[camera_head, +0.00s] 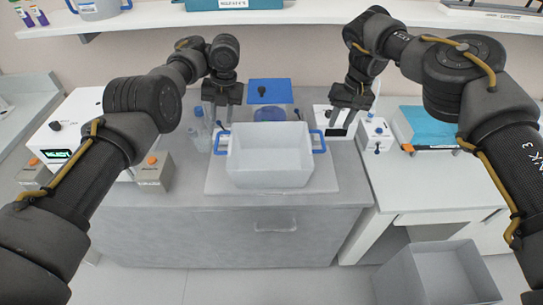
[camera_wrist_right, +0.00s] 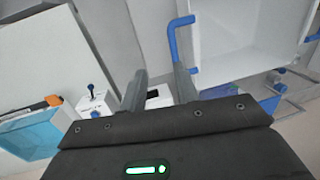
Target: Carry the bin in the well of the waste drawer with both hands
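A pale grey open bin (camera_head: 270,178) with a blue handle at each end stands on a light mat (camera_head: 322,182) on the counter. It looks empty. My left gripper (camera_head: 222,122) points down, open, just above and behind the left blue handle (camera_head: 221,144). My right gripper (camera_head: 343,124) is open, slightly right of the right blue handle (camera_head: 318,141). In the right wrist view my right gripper (camera_wrist_right: 160,84) has spread, empty fingers, with the blue handle (camera_wrist_right: 175,42) beside one finger. A closed drawer front (camera_head: 272,240) is below the counter.
An open grey box (camera_head: 440,274) stands low at the bottom right. A blue-lidded container (camera_head: 269,95) is behind the bin, and a bottle (camera_head: 199,131) is on its left. A small white device (camera_head: 374,134) and a blue-topped box (camera_head: 428,127) are on the right. A shelf crosses above.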

